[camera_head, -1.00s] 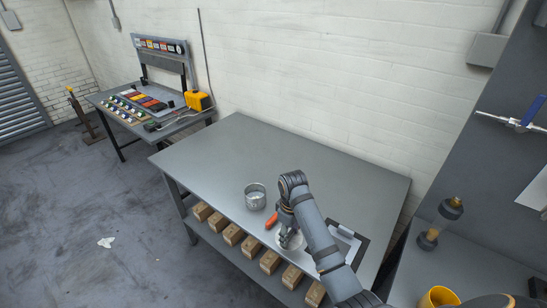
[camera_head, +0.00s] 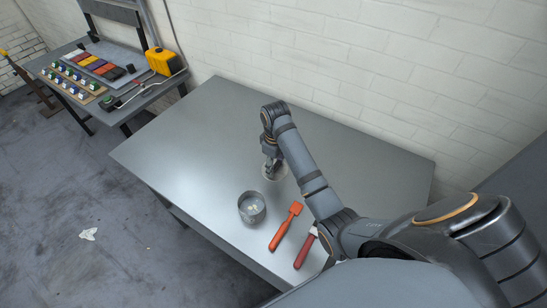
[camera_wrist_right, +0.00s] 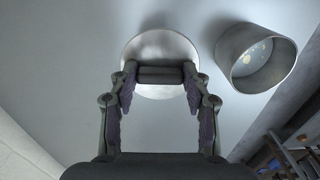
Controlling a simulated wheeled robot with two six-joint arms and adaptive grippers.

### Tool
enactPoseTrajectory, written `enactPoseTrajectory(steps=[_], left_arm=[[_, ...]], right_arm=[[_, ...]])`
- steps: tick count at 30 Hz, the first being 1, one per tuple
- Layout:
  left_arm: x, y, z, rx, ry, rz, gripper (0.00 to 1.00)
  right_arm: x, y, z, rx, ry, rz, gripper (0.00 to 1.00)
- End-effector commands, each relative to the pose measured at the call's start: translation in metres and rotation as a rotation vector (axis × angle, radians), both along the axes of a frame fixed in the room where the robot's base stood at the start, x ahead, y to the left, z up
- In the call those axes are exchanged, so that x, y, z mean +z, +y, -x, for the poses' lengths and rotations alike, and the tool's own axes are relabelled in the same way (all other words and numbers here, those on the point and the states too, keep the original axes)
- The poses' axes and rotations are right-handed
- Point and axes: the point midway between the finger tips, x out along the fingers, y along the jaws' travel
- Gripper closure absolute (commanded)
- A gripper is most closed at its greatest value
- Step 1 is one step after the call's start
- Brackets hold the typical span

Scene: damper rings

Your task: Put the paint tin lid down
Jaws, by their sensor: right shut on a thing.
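The paint tin lid (camera_head: 281,173) is a pale round disc under my right gripper (camera_head: 270,164), on or just above the table top; I cannot tell if it touches. In the right wrist view the lid (camera_wrist_right: 160,45) lies flat beyond my right gripper (camera_wrist_right: 160,76). The fingers are shut on a dark bar across the lid's near part. The open metal paint tin (camera_head: 252,208) stands upright in front and to the left of the lid, apart from it. The tin also shows in the right wrist view (camera_wrist_right: 256,56), with pale specks inside. My left gripper is out of view.
The grey table (camera_head: 190,150) is clear to the left and behind the lid. An orange tool (camera_head: 285,228) and a red-handled tool (camera_head: 305,250) lie near the front edge. A second bench (camera_head: 120,85) with coloured items and a yellow box (camera_head: 161,61) stands at back left.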

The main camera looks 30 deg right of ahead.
Motion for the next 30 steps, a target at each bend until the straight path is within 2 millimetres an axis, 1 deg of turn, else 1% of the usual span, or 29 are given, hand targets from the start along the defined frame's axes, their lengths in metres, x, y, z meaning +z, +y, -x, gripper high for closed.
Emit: enactPoseTrajectory(steps=[1,2,5,7,9,12,14,17,21,25,30], left_arm=[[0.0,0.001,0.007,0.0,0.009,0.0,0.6],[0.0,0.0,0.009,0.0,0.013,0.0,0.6],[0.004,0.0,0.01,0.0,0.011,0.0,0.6],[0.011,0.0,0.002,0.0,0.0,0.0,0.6],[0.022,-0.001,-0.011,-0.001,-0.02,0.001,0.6],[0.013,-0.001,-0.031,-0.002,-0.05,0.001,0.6],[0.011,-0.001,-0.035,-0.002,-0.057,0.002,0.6],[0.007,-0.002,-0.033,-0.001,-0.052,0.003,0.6],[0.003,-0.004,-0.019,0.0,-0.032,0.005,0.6],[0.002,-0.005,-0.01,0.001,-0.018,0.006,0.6],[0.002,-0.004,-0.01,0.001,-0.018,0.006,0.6]], right_arm=[[0.0,0.0,0.0,0.0,0.0,0.0,0.78],[0.0,0.0,0.0,0.0,0.0,0.0,0.78],[0.002,0.0,0.0,0.0,0.001,0.001,0.78],[0.004,0.0,0.001,0.0,0.002,0.0,0.78],[0.006,-0.001,0.001,0.0,0.001,0.0,0.78],[-0.015,0.0,0.001,0.0,0.003,-0.001,0.78],[-0.022,0.0,0.001,0.0,0.003,-0.001,0.78],[-0.034,0.0,0.001,0.0,0.001,0.0,0.78],[-0.045,0.0,0.0,0.0,0.001,-0.001,0.78],[-0.049,0.0,0.0,0.0,0.0,0.0,0.78],[-0.05,0.0,0.0,0.0,-0.001,-0.001,0.78]])
